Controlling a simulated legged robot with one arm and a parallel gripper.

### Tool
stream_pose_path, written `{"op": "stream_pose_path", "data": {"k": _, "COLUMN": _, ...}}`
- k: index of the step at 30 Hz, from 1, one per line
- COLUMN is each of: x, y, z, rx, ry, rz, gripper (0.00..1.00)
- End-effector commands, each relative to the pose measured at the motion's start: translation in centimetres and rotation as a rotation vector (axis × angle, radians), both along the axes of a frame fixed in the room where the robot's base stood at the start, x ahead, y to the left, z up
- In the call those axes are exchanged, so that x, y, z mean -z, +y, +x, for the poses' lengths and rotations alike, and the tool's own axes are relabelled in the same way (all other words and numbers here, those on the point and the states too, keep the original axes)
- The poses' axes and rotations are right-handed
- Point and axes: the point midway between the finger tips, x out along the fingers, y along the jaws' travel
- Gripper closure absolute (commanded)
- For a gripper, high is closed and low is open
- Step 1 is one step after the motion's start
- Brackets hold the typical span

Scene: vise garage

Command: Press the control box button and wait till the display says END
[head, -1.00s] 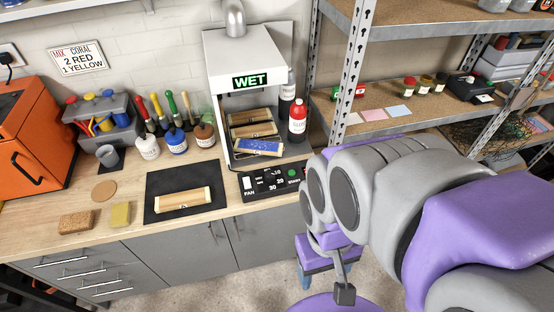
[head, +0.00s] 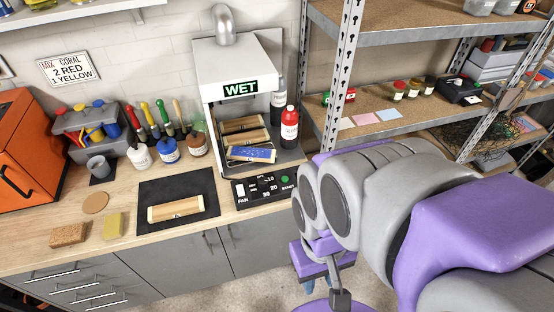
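The control box (head: 262,188) is a black panel at the front edge of the workbench. It has a green button (head: 285,181) marked START, a FAN label and several numbers. Wooden pieces, one with a blue face (head: 252,154), lie inside the cabinet. My gripper (head: 318,270) is purple and hangs low in front of the bench, right of and below the control box, apart from it. Its fingers are partly hidden by my arm, and I cannot tell whether they are open.
A wooden block (head: 176,208) lies on a black mat (head: 205,184) left of the control box. A red bottle (head: 290,124) stands beside the cabinet's right side. A metal shelf (head: 385,118) is at the right.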

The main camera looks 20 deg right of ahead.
Motion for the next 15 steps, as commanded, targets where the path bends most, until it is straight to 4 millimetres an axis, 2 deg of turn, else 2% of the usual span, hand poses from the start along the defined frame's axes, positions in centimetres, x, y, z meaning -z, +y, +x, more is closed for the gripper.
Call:
{"op": "stream_pose_path", "data": {"k": 1, "x": 0.00, "y": 0.00, "z": 0.00, "rx": 0.000, "ry": 0.000, "rz": 0.000, "gripper": 0.71}}
{"op": "stream_pose_path", "data": {"k": 10, "x": 0.00, "y": 0.00, "z": 0.00, "rx": 0.000, "ry": 0.000, "rz": 0.000, "gripper": 1.00}}
{"op": "stream_pose_path", "data": {"k": 15, "x": 0.00, "y": 0.00, "z": 0.00, "rx": 0.000, "ry": 0.000, "rz": 0.000, "gripper": 1.00}}
